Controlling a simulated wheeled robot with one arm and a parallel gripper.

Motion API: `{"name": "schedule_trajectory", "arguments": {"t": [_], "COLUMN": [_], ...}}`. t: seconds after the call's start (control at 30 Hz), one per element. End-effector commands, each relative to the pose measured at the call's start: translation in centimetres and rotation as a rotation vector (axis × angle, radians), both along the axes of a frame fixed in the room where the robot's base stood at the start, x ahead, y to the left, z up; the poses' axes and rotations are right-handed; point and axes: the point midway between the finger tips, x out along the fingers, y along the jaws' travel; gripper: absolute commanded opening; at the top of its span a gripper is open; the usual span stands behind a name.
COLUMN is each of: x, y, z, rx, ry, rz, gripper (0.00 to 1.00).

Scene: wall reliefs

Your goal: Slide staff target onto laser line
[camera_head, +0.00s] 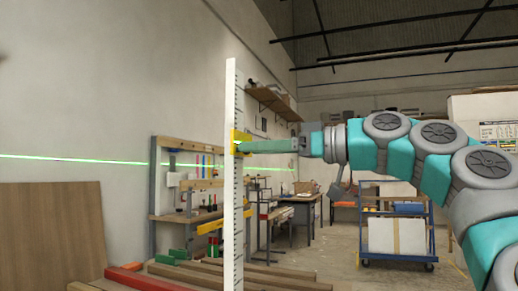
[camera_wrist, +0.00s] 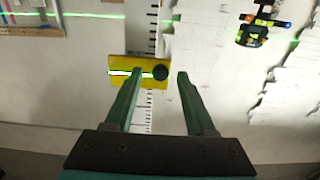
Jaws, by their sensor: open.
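A white graduated staff (camera_head: 234,215) stands upright in front of the left wall. The yellow target (camera_head: 236,136) sits on its upper half; in the wrist view the target (camera_wrist: 120,82) has a round dark knob (camera_wrist: 160,73). A bright line crosses the target's left part; I cannot tell whether it is laser light or a mark. My gripper (camera_head: 250,147) is at the target; in the wrist view my gripper (camera_wrist: 160,75) is open, fingers either side of the knob. Contact is unclear.
A black and yellow device (camera_wrist: 262,25) is at the wrist view's upper right. A wooden panel (camera_head: 50,235) leans at the left, with timber beams (camera_head: 225,277) low in front. A workbench (camera_head: 185,190) and a blue trolley (camera_head: 397,225) stand behind.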

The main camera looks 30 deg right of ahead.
Motion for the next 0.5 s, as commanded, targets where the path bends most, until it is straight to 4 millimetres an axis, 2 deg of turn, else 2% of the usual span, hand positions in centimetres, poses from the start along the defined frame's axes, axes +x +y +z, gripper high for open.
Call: {"name": "schedule_trajectory", "arguments": {"t": [0.5], "x": [-5.5], "y": [-4.3], "z": [0.1], "rx": [0.001], "ry": [-0.003], "rz": [-0.002], "gripper": [0.55]}}
